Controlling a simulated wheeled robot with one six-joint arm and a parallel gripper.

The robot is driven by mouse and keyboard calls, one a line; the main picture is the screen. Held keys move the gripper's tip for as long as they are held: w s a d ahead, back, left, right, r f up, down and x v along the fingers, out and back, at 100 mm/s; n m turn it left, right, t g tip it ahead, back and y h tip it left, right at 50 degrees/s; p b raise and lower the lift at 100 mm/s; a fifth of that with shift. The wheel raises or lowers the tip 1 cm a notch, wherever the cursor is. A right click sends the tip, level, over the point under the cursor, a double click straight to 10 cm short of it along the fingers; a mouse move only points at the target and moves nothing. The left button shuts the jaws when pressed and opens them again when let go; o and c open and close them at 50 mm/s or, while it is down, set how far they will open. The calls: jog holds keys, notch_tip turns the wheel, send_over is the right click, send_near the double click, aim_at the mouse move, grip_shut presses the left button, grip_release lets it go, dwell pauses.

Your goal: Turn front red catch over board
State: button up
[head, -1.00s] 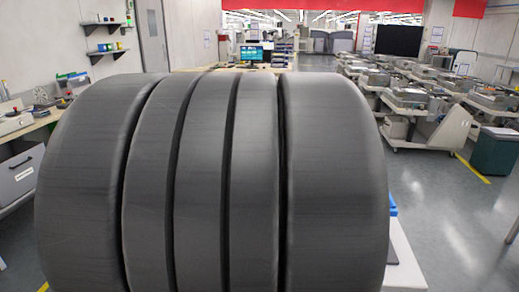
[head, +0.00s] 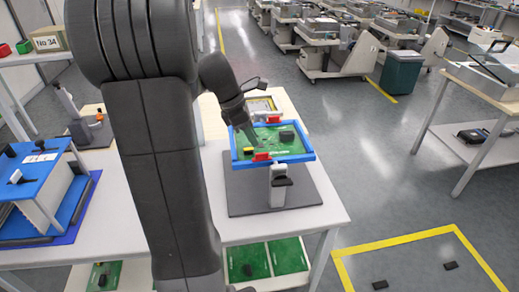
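A green board (head: 300,147) lies in a blue frame (head: 302,160) on a fixture on the white table. The front red catch (head: 262,156) sits at the frame's near edge; I cannot tell if it overlaps the board. A second red piece (head: 274,119) is at the far edge. My gripper (head: 247,133) is at the end of my dark arm, at the left part of the board, behind the front catch. Its fingers are too small and dark to show whether they are open or shut.
A white post with a black knob (head: 281,181) stands before the frame on a dark grey mat (head: 238,196). A blue fixture (head: 36,178) stands on the table at left. Green boards (head: 288,256) lie on the lower shelf.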

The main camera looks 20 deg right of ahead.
aim_at(262, 156)
jog(key=x, duration=0.6)
jog(key=shift+s+d+f, duration=0.1)
jog(key=shift+d+f, duration=0.1)
jog(key=shift+f, duration=0.15)
grip_shut()
